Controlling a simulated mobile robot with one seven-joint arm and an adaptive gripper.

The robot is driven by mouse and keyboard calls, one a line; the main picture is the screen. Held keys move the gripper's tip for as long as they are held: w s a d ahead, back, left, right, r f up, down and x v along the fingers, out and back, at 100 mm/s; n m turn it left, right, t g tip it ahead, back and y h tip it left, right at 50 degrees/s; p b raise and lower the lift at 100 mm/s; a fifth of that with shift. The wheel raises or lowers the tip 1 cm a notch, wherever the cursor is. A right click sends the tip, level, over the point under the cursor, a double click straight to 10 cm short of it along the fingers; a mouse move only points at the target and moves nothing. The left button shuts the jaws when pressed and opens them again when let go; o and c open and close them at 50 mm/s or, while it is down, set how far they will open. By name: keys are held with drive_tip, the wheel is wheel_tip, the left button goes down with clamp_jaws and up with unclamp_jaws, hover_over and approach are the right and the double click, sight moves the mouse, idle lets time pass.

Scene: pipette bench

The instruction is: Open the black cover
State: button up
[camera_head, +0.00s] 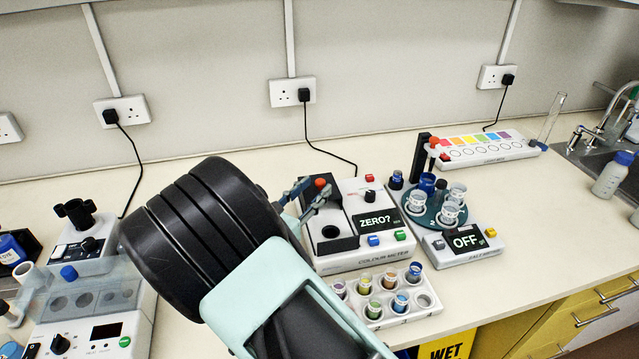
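My gripper (315,187) reaches over the back left of the white colour-meter (375,257), with its fingers spread apart and nothing clearly held between them. A black block (333,245) with a round dark opening sits on the meter's left side, below and in front of the fingertips. I cannot tell whether this block is the black cover or the well beneath it. A red knob (320,183) shows right at the fingertips; whether they touch it is unclear. The meter's display (376,220) reads "ZERO?". My arm hides the meter's left edge.
A white rack (420,304) of coloured sample cups stands in front of the meter. A round teal carousel (425,214) with cups and an "OFF" display (466,241) stands to the right. A colour strip unit (490,150) lies behind.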

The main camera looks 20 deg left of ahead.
drive_tip(key=v, duration=0.8)
drive_tip(key=shift+s, duration=0.2)
